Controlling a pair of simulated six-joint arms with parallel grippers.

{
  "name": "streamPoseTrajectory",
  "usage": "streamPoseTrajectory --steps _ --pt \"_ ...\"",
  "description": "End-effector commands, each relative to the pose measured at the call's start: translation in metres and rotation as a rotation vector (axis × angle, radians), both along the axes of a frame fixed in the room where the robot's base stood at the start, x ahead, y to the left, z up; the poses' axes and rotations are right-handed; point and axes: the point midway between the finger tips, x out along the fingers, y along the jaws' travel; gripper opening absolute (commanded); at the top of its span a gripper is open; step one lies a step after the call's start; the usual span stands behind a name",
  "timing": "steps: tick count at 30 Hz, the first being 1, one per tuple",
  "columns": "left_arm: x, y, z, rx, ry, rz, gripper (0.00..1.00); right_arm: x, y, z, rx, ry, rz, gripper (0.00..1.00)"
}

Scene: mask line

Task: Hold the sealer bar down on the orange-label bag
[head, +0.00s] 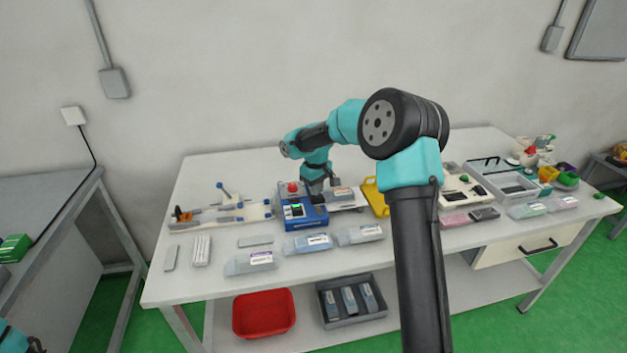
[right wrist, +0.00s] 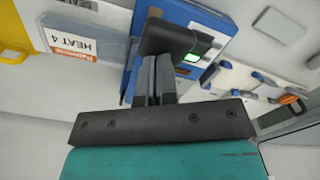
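The blue heat sealer (head: 303,214) stands in the middle of the table, with a red knob and a lit green display. Its dark sealer bar (right wrist: 168,37) shows in the right wrist view. The orange-label bag (right wrist: 95,47), marked "HEAT 4", lies flat with one end against the sealer; it also shows in the head view (head: 340,192). My right gripper (right wrist: 152,65) points down over the sealer, its fingers together at the bar; whether they touch it I cannot tell. Nothing shows between the fingers. My left gripper is out of view.
Clear bags (head: 306,244) lie along the front of the table. A yellow tray (head: 374,198) is right of the sealer, and a jig with blue parts (head: 221,215) is left. A red bin (head: 263,316) and grey bin (head: 352,314) sit below.

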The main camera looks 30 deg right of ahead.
Motion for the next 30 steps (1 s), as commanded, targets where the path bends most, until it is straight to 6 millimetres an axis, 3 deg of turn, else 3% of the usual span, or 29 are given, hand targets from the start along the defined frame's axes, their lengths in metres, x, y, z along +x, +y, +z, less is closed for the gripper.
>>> streamPoseTrajectory --steps 30 --pt "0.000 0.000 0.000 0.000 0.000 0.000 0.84 -0.006 0.002 -0.034 0.000 0.000 0.000 0.00"
